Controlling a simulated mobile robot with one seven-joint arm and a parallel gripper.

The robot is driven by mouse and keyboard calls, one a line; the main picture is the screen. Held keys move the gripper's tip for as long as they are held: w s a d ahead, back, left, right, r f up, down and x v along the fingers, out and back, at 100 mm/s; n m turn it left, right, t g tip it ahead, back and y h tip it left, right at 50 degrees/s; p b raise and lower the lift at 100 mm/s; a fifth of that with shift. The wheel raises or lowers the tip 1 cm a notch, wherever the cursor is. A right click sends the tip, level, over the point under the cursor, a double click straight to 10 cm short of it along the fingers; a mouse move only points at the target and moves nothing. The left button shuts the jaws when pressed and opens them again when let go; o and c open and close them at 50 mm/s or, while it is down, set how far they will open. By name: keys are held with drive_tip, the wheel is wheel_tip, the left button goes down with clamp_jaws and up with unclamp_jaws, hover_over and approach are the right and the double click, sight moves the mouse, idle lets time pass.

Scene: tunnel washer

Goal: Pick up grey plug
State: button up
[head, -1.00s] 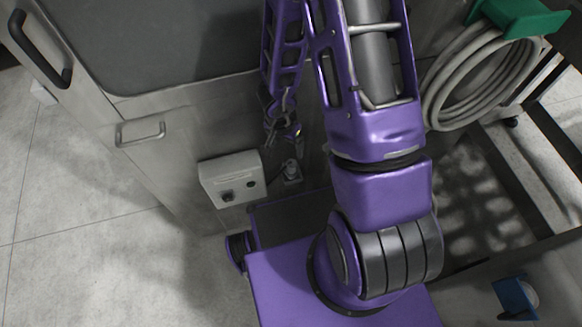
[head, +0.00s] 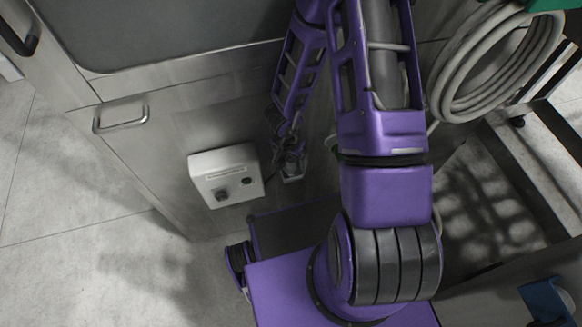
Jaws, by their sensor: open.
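A small grey piece that looks like the grey plug (head: 292,177) sits low on the steel front panel, just right of the white control box. My gripper (head: 289,158) hangs down from my purple arm right at the plug. Its fingers are open and cover the plug's upper part. The fingers look small and dark here, so I cannot tell whether they are around the plug or in front of it, or whether they touch it.
The white box (head: 226,175) with a dark knob juts from the panel left of the gripper. A metal handle (head: 121,118) is further left. A coiled grey hose (head: 494,62) hangs at upper right under a green holder (head: 548,5). Bare floor (head: 60,190) lies left.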

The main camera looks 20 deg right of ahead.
drive_tip(key=shift+f, duration=0.3)
clamp_jaws()
drive_tip(key=shift+r, duration=0.15)
idle(0.3)
